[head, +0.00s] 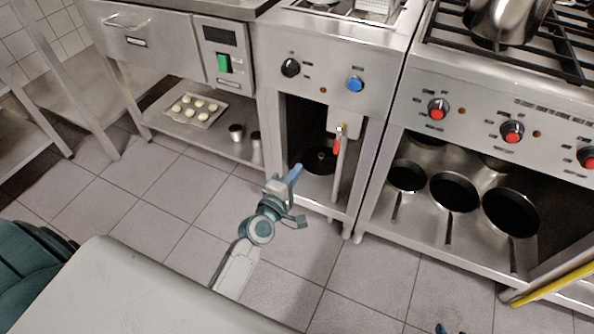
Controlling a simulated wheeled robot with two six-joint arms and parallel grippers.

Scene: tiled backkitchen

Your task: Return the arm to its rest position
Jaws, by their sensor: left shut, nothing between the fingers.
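My left gripper (297,196) shows in the middle of the head view, at the end of my left arm. Its fingers are shut with nothing between them. It is in front of the open cabinet of the fryer unit (318,107), and I cannot tell the exact gap to it. My right gripper is not clearly in view; only a small blue bit shows at the bottom edge.
A stove (455,115) with red knobs stands at right, pans (453,193) on its lower shelf and a pot (505,20) on top. A tray of dough pieces (213,119) lies on the left unit's shelf. The tiled floor (150,200) at left is clear.

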